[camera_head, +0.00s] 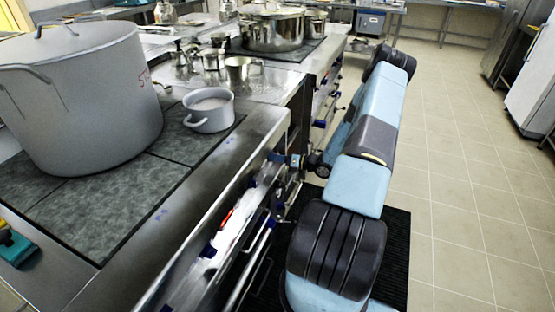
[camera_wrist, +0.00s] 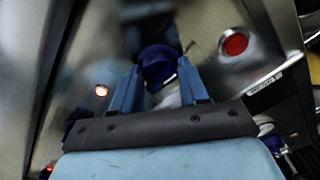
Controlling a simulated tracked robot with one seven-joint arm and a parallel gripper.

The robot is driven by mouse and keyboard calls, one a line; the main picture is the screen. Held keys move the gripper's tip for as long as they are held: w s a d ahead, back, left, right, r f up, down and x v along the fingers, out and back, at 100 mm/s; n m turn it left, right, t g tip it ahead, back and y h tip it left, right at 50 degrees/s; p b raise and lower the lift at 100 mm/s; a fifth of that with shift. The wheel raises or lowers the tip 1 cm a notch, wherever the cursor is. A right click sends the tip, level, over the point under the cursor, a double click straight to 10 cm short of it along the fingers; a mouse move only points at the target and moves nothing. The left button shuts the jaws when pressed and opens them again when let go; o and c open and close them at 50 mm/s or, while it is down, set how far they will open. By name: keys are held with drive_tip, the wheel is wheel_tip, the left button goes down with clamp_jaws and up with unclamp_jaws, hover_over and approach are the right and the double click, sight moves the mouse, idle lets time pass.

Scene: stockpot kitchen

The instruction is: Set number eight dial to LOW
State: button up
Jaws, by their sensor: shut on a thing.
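A dark blue dial (camera_wrist: 158,66) on the stove's steel front panel sits between the two blue fingers of my gripper (camera_wrist: 158,82) in the wrist view. The fingers are shut on the dial from both sides. Its number and the LOW mark cannot be read, and part of the dial is hidden by blur and shadow.
Other blue dials (camera_head: 209,250) line the panel. A large stockpot (camera_head: 85,100) and a small white pot (camera_head: 208,110) stand on the stove. The tiled floor (camera_head: 455,190) at right is clear.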

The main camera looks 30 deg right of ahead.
drive_tip(key=shift+d+f+m, duration=0.1)
drive_tip(key=shift+m, duration=1.1)
drive_tip(key=o, duration=1)
drive_tip(key=shift+o, duration=0.2)
drive_tip(key=shift+d, duration=0.1)
drive_tip(key=v, duration=1.3)
drive_tip(key=shift+s+d, duration=0.15)
drive_tip(key=shift+d, duration=0.15)
